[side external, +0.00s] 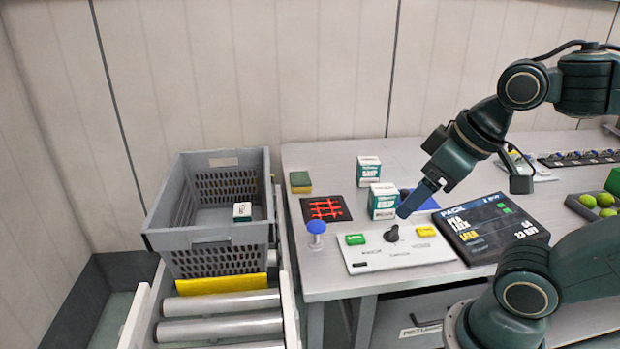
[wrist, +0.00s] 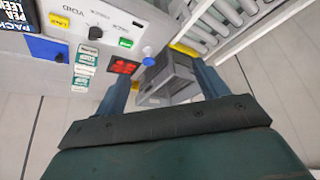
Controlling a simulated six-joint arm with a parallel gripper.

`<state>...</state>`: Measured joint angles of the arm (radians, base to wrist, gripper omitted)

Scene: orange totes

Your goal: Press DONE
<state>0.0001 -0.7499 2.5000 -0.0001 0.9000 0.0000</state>
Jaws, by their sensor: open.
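A pale control panel (side external: 395,255) lies on the front of the table. It carries a green button (side external: 355,239), a black knob (side external: 391,234) and a yellow button (side external: 426,231). A blue round-topped button (side external: 316,228) stands just left of the panel. No label reading DONE is legible. My gripper (side external: 404,211) is open and empty, above and behind the panel near the knob. In the wrist view the open fingers (wrist: 162,85) frame a grey crate; the green button (wrist: 125,43), yellow button (wrist: 59,21) and blue button (wrist: 148,51) show beyond them.
A grey crate (side external: 205,237) holding a small box stands on rollers at left. Two boxes (side external: 383,201) (side external: 368,170), a red-lit black square (side external: 326,209) and a green-and-yellow block (side external: 300,182) lie behind the panel. A black display (side external: 490,228) stands right of it.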

